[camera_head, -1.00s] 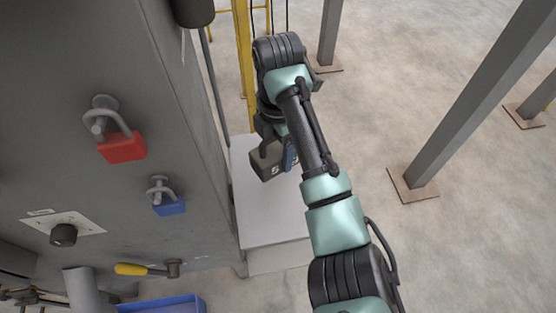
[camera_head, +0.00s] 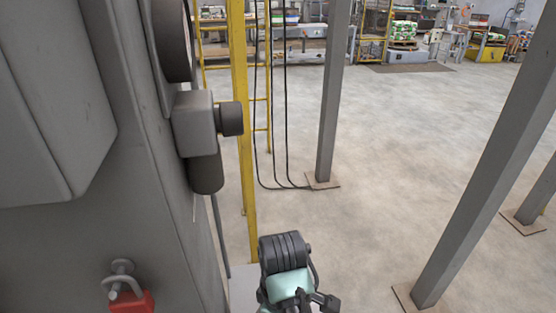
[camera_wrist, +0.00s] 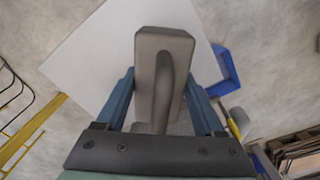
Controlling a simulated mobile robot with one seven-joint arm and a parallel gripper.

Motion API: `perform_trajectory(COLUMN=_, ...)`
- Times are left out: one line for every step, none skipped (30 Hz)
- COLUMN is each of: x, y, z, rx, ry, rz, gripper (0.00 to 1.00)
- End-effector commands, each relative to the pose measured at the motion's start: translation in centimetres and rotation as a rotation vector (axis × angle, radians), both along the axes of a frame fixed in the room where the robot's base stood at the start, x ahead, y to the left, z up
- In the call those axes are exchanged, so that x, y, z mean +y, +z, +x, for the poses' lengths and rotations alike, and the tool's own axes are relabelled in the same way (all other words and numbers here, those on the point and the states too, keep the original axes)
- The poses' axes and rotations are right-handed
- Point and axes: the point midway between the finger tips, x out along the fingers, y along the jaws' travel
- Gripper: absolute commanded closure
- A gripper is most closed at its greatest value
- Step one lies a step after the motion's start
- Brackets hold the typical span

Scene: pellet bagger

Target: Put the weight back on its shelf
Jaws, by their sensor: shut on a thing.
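The weight (camera_wrist: 147,95) is a grey-brown block with a looped handle, seen in the wrist view. My gripper (camera_wrist: 160,85) is shut on it, with a blue finger on each side. The pale, flat shelf (camera_wrist: 95,55) lies beneath the weight in the wrist view. I cannot tell whether the weight touches it. In the head view only a strip of the shelf (camera_head: 243,286) shows at the bottom edge. My gripper and the weight are out of that view.
The grey machine wall with a red padlock (camera_head: 132,300) stands at the left. A yellow post (camera_head: 242,130) and a grey column (camera_head: 331,100) rise beyond the shelf. A blue bin (camera_wrist: 228,68) lies beside the shelf in the wrist view. Open floor is to the right.

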Motion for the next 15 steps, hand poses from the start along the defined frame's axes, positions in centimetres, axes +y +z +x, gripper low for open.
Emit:
perform_trajectory(x=0.1, y=0.1, z=-0.8, rx=0.001, ry=-0.098, rz=0.005, gripper=1.00)
perform_trajectory(x=0.1, y=-0.1, z=-1.2, rx=0.000, ry=-0.159, rz=0.004, gripper=1.00)
perform_trajectory(x=0.1, y=-0.3, z=-1.8, rx=-0.001, ry=-0.242, rz=0.004, gripper=1.00)
perform_trajectory(x=0.1, y=-0.4, z=-2.3, rx=-0.001, ry=-0.303, rz=0.004, gripper=1.00)
perform_trajectory(x=0.2, y=-0.5, z=-2.7, rx=-0.001, ry=-0.364, rz=0.005, gripper=1.00)
perform_trajectory(x=0.2, y=-0.7, z=-3.3, rx=0.000, ry=-0.446, rz=0.004, gripper=1.00)
perform_trajectory(x=0.3, y=-0.8, z=-3.7, rx=-0.001, ry=-0.506, rz=0.005, gripper=1.00)
perform_trajectory(x=0.3, y=-0.9, z=-4.1, rx=-0.001, ry=-0.567, rz=0.004, gripper=1.00)
perform_trajectory(x=0.3, y=-1.0, z=-4.7, rx=-0.002, ry=-0.643, rz=0.005, gripper=1.00)
perform_trajectory(x=0.4, y=-1.1, z=-5.0, rx=-0.002, ry=-0.697, rz=0.004, gripper=1.00)
perform_trajectory(x=0.4, y=-1.1, z=-5.4, rx=-0.002, ry=-0.749, rz=0.004, gripper=1.00)
perform_trajectory(x=0.4, y=-1.2, z=-5.8, rx=-0.003, ry=-0.813, rz=0.005, gripper=1.00)
perform_trajectory(x=0.5, y=-1.2, z=-6.2, rx=-0.003, ry=-0.858, rz=0.004, gripper=1.00)
perform_trajectory(x=0.5, y=-1.3, z=-6.4, rx=-0.004, ry=-0.899, rz=0.004, gripper=1.00)
perform_trajectory(x=0.5, y=-1.3, z=-6.8, rx=-0.004, ry=-0.948, rz=0.004, gripper=1.00)
